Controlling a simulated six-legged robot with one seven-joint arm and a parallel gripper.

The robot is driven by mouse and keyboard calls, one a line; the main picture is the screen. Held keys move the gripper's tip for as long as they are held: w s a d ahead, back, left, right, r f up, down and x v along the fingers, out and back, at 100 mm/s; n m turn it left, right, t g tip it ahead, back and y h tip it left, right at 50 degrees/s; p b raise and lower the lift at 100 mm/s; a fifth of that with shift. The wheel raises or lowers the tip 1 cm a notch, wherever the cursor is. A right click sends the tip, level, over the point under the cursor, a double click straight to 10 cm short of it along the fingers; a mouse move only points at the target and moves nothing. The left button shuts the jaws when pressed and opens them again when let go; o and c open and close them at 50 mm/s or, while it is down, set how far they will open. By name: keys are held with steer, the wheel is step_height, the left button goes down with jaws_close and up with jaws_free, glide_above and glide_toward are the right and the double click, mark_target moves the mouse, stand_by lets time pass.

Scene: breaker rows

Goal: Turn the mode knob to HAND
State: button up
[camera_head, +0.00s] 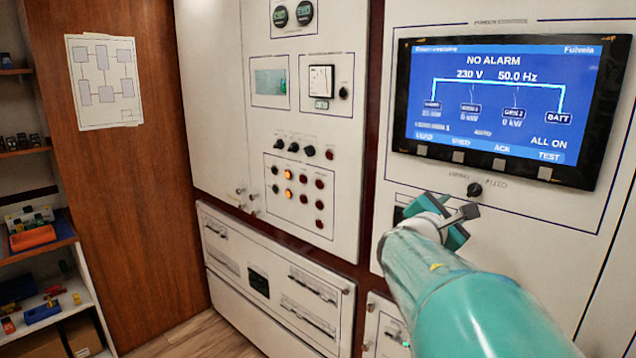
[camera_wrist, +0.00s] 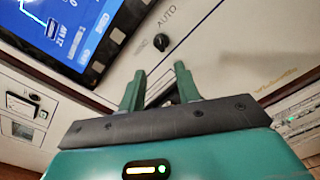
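The mode knob (camera_head: 474,189) is a small black round knob on the white panel below the screen. A label on its left is too blurred to read surely; AUTO stands on its right. In the wrist view the knob (camera_wrist: 161,42) lies ahead of the fingertips, with AUTO beside it. Its pointer direction is too small to tell. My gripper (camera_head: 452,216) is just below and left of the knob in the head view, apart from it. In the wrist view my gripper (camera_wrist: 160,68) has its two green fingers spread with nothing between them.
A screen (camera_head: 503,100) reading NO ALARM sits above the knob, with buttons along its lower edge. A panel of small knobs and lamps (camera_head: 299,195) is to the left. Shelves (camera_head: 40,245) with small items stand at far left.

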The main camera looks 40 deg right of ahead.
mark_target(473, 191)
steer(key=d, duration=0.4)
steer(key=w+d, duration=0.1)
steer(key=d, duration=0.7)
steer(key=shift+w, duration=0.35)
jaws_close()
